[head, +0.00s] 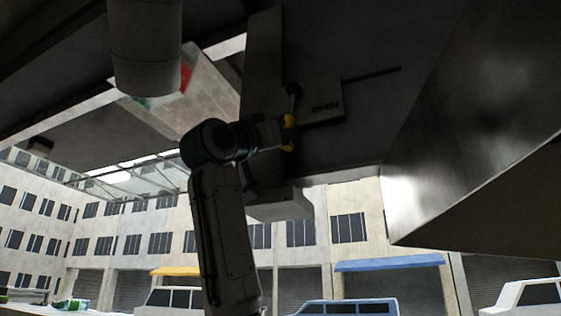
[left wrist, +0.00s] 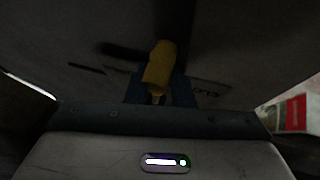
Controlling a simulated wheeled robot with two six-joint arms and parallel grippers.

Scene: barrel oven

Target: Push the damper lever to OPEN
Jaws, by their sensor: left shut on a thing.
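The damper lever's yellow grip (head: 289,121) shows at the end of my left gripper (head: 284,132), on the dark underside beside a plate marked OPEN (head: 325,107). In the left wrist view the yellow grip (left wrist: 160,65) stands between the two fingers of my left gripper (left wrist: 160,90), which is shut on it. A dark bar (left wrist: 122,49) runs behind the grip there. The OPEN lettering (left wrist: 205,93) is upside down, right of the fingers, partly covered. The lever's pivot is too dark to make out. My right gripper is in neither view.
A dark beam (head: 263,70) runs down behind my left gripper, with a pale block (head: 280,205) below it. A large metal hood (head: 470,120) fills the right. A thin dark slot or rod (head: 372,76) extends right of the plate. Buildings and vehicles are far behind.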

